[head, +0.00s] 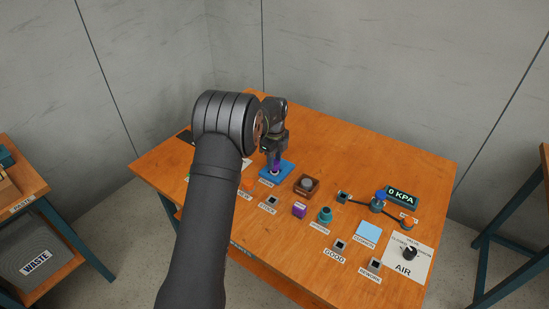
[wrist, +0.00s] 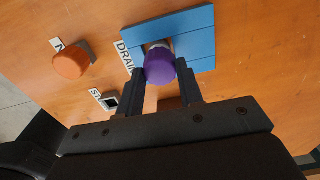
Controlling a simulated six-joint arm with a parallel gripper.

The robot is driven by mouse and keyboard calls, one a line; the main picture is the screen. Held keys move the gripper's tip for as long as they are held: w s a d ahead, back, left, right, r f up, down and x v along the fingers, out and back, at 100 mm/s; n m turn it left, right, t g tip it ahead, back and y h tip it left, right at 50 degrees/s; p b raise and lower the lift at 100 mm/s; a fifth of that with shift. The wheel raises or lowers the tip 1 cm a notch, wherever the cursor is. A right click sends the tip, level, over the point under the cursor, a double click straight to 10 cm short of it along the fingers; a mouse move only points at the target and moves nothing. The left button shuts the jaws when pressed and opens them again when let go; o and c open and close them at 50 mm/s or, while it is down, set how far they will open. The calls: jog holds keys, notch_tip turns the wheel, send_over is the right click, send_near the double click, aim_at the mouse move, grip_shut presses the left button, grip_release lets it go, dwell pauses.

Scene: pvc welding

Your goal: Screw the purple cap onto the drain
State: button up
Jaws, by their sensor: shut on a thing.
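The purple cap (wrist: 160,66) is between the fingertips of my gripper (wrist: 161,85) in the wrist view. My gripper is shut on it. The cap is at the drain, whose light rim (wrist: 158,44) shows just behind it on a blue plate (wrist: 197,42). I cannot tell whether the cap touches the drain or is seated on it. In the head view my gripper (head: 275,161) points down over the blue plate (head: 286,174), and the purple cap shows only as a small patch under the fingers.
An orange cap (wrist: 71,62) stands left of the blue plate in the wrist view. In the head view a brown box with a grey round part (head: 307,185), a purple block (head: 299,210) and a teal fitting (head: 325,215) stand to the right. A gauge (head: 402,195) reads 0 KPA.

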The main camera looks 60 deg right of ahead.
jog(key=shift+f, duration=0.75)
jog(key=o, duration=1.2)
jog(key=shift+c, duration=0.2)
notch_tip(320, 180, up, 17)
jog(key=shift+r, duration=0.2)
notch_tip(320, 180, down, 18)
jog(key=shift+r, duration=0.4)
